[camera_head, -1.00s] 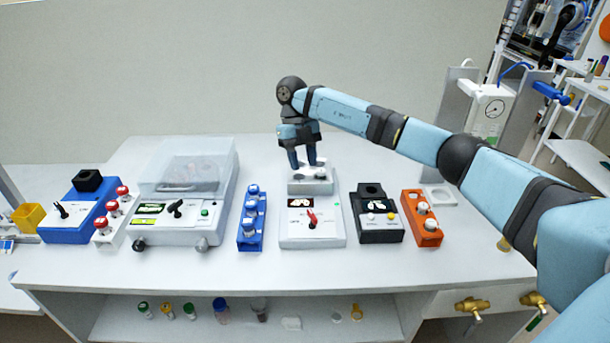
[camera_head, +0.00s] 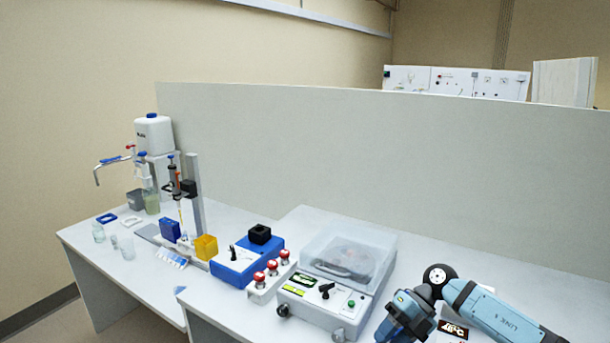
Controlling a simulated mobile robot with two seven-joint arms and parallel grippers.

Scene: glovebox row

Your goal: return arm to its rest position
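My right arm comes in from the lower right of the head view. Its gripper (camera_head: 400,318) hangs at the bottom edge, just right of the clear-lidded centrifuge (camera_head: 335,285). Its fingertips are not clearly visible, so I cannot tell whether it is open or shut, and I see nothing held. My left gripper is not in view.
Left of the centrifuge stand a white rack with red-capped vials (camera_head: 269,279) and a blue dry block (camera_head: 243,262). Further left are a yellow box (camera_head: 206,247), a dispenser bottle (camera_head: 154,134) and glass beakers (camera_head: 126,249). A grey partition (camera_head: 400,170) runs behind the bench.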

